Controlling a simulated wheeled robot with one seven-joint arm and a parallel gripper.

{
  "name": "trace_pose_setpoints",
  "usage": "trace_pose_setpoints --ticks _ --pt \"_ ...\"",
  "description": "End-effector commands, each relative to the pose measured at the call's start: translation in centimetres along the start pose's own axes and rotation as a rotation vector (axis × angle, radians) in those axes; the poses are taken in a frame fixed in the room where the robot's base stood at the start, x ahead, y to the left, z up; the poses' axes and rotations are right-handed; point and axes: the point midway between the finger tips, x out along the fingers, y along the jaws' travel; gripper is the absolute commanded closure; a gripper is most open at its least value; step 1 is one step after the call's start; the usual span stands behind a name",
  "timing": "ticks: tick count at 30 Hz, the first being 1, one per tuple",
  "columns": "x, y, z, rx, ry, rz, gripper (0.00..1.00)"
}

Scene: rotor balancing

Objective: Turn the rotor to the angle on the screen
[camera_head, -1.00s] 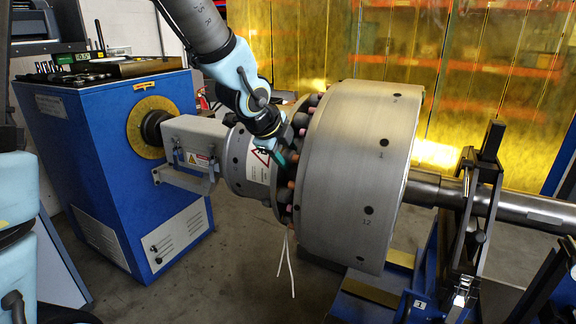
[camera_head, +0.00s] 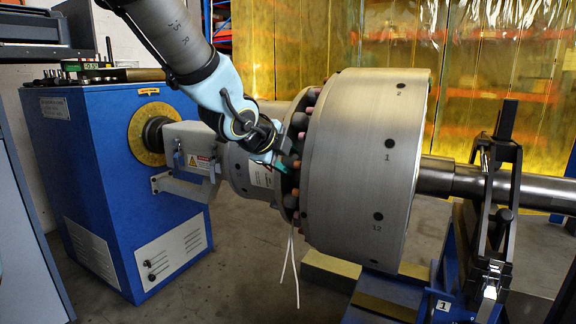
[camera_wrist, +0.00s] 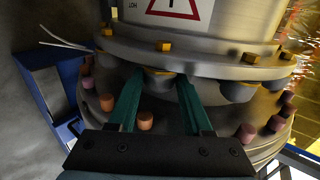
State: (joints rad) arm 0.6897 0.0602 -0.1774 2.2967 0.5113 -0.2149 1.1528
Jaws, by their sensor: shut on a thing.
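The rotor (camera_head: 350,170) is a large grey metal drum lying on its side, with numbered holes on its rim; 1 and 12 are readable. It joins a flanged coupling (camera_head: 250,172) carrying a warning label. My gripper (camera_head: 274,160) reaches down to the flange from above. In the wrist view its two green fingers (camera_wrist: 158,92) are shut on a dark bolt end (camera_wrist: 158,83) under the flange (camera_wrist: 215,65). The fingers hide part of it. No angle on a screen is readable; a small green display (camera_head: 88,66) on the blue cabinet is too small to read.
A blue drive cabinet (camera_head: 100,130) with a yellow dial ring (camera_head: 146,135) stands at left. A shaft (camera_head: 520,189) rests on a dark support stand (camera_head: 497,200) at right. Two white cords (camera_head: 291,265) hang below the flange. Yellow curtains (camera_head: 300,45) close the back.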

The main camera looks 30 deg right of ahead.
Motion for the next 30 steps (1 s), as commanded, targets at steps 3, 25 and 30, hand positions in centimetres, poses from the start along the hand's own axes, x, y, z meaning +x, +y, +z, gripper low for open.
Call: trace_pose_setpoints --ticks 3,25,30 --pt "0.06 0.04 0.11 -0.002 -0.002 -0.003 1.0" --pt "0.02 -0.01 0.03 0.0 0.0 -0.003 0.21" --pt "-0.6 -0.18 0.04 0.001 -0.001 -0.004 0.21"
